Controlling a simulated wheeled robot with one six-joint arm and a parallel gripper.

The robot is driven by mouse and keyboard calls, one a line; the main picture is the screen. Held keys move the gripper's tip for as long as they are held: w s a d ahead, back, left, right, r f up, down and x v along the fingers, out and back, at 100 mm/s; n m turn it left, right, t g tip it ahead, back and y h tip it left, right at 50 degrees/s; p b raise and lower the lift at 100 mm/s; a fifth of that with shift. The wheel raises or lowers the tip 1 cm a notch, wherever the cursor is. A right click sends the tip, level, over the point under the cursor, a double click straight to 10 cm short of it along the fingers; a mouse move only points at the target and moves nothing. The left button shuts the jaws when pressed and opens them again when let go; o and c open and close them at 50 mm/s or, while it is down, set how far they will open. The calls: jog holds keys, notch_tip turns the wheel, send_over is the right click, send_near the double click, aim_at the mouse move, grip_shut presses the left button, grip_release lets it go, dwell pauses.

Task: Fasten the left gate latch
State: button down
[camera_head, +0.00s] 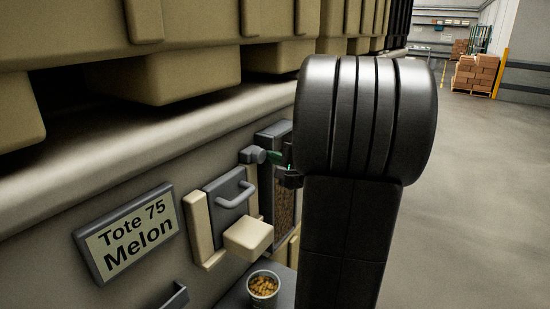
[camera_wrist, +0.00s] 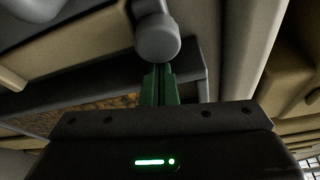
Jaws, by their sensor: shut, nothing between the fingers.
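A grey round-ended knob (camera_head: 252,155) sticks out from the wall above the gate; it may be the latch, but I cannot tell for sure. It also shows in the wrist view (camera_wrist: 157,38), just beyond my fingertips. My gripper (camera_head: 273,155) is shut and empty, its green fingers at the right side of the knob. In the wrist view the fingers (camera_wrist: 160,72) are together and point at the knob; touching or slightly apart, I cannot tell. Below left is a grey gate plate (camera_head: 224,203) with a bar handle (camera_head: 236,196), set in a cream frame.
A cream block (camera_head: 248,238) juts out below the gate. A cup of orange candy (camera_head: 263,285) stands beneath it. A candy-filled window (camera_head: 284,207) is partly behind my arm. A "Tote 75 Melon" sign (camera_head: 130,233) is at left. Cream totes (camera_head: 180,75) overhang above. Open floor lies right.

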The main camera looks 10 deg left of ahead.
aim_at(253, 161)
jog(key=s+b, duration=0.1)
jog(key=s+a+b, duration=0.1)
jog(key=s, duration=0.1)
jog(key=s+a+b, duration=0.1)
jog(key=s, duration=0.1)
jog(key=shift+s+b, duration=0.2)
jog(key=shift+b, duration=0.15)
jog(key=shift+d, duration=0.15)
